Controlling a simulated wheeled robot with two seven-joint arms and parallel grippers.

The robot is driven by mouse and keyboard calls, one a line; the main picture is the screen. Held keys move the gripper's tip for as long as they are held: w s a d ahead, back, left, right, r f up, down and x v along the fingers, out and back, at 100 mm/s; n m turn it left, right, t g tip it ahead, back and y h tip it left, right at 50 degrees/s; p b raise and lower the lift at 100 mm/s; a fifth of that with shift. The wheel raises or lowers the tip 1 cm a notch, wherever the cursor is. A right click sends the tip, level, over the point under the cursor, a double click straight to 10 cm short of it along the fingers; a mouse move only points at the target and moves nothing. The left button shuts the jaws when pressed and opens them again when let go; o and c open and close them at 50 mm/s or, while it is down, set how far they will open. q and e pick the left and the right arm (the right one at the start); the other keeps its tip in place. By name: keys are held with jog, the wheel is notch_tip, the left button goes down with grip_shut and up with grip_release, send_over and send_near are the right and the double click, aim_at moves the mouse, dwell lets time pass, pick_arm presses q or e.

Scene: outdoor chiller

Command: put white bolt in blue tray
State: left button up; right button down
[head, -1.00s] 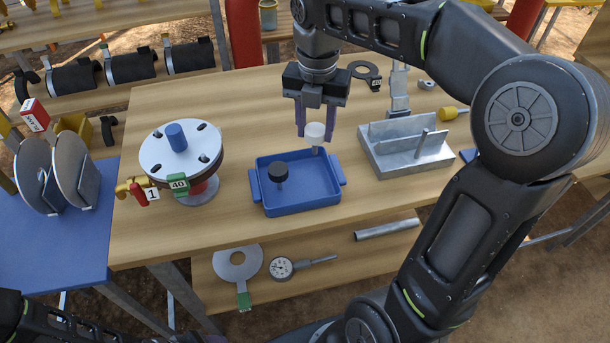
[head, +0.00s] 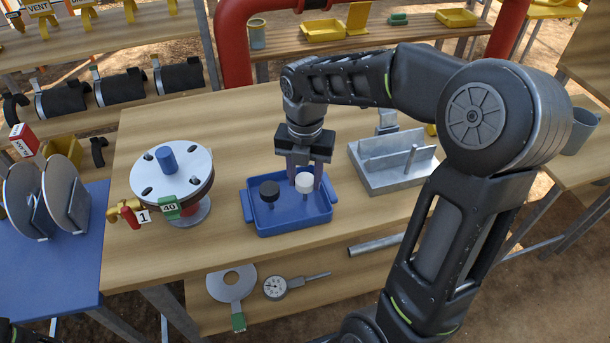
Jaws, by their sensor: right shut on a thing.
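The white bolt (head: 304,183) is upright inside the right half of the blue tray (head: 290,227). My right gripper (head: 304,184) points down over the tray and is shut on the white bolt, its fingers on either side of the head. Whether the bolt's tip touches the tray floor is hard to tell. A black bolt (head: 269,190) stands in the tray's left half. Only a small dark part of my left arm shows at the bottom left corner; its gripper is out of view.
A flanged fitting with a white disc (head: 172,190) stands left of the tray. A grey metal rack (head: 391,178) stands close on the right, behind my right arm. A metal rod (head: 375,243) and a gauge (head: 275,287) lie on the lower shelf. Bare tabletop lies behind the tray.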

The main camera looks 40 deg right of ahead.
aim_at(305, 179)
jog(key=shift+f, duration=0.15)
jog(key=c, duration=0.9)
grip_release()
jog(key=shift+o, duration=0.2)
notch_tip(305, 179, up, 12)
